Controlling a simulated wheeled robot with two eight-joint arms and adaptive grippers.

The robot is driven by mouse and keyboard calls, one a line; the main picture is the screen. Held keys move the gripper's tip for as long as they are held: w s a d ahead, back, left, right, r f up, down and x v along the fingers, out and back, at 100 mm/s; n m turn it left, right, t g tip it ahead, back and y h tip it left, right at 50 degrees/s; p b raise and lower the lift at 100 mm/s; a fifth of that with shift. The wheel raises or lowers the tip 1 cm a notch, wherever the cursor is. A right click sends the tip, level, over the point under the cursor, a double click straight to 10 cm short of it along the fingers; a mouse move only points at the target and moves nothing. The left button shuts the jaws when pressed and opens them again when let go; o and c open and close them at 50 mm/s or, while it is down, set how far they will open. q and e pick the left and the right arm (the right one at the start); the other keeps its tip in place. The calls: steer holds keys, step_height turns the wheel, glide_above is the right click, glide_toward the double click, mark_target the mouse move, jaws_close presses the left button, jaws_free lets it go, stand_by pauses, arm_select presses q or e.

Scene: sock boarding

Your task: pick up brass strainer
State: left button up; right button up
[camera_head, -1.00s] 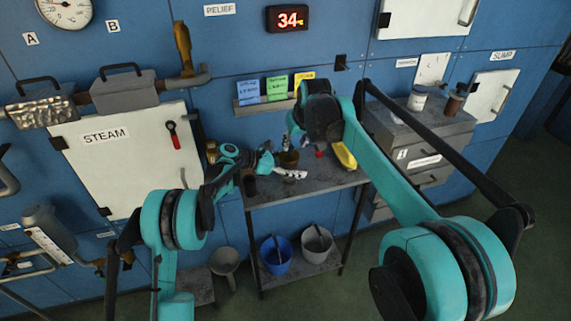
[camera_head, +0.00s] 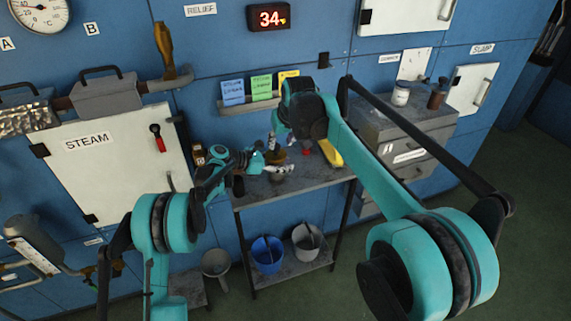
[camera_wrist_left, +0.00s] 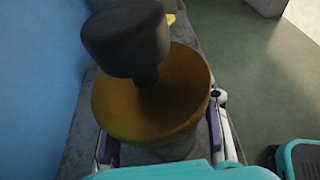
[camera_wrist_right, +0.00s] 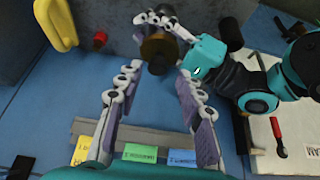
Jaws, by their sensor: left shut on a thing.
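The brass strainer appears to be the round brass piece with a dark knob (camera_wrist_left: 185,95), large in the left wrist view. My left gripper (camera_wrist_left: 165,128) has its fingers on either side of it and is shut on it; the contact is partly hidden under the brass rim. The piece also shows in the right wrist view (camera_wrist_right: 153,47), with the left fingers around it. In the head view my left gripper (camera_head: 277,168) is over the bench, and the piece is small and partly covered. My right gripper (camera_wrist_right: 160,75) is open and empty, its fingers pointing toward the knob.
A grey bench (camera_head: 310,179) stands against the blue wall. A yellow object (camera_head: 330,153) and a red object (camera_head: 308,152) lie on it. A blue bucket (camera_head: 267,256) and a grey bucket (camera_head: 306,240) stand on the lower shelf. Drawers (camera_head: 410,150) are at right.

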mark_target(276, 161)
steer(key=shift+o, duration=0.4)
steer(key=w+a+r+n+g+h, duration=0.1)
steer(key=a+r+n+h, duration=0.1)
steer(key=n, duration=1.2)
steer(key=a+r+n+g+h, duration=0.1)
steer(key=a+r+n+h, duration=0.1)
steer(key=n, duration=1.1)
steer(key=x, duration=0.6)
steer(key=shift+w+d, duration=0.15)
steer(key=shift+w, duration=0.05)
steer(key=shift+w+x, duration=0.15)
steer(key=shift+x, duration=1.2)
steer(key=shift+w+x, duration=0.2)
steer(key=shift+x, duration=1.15)
steer(key=shift+r, duration=0.1)
jaws_close()
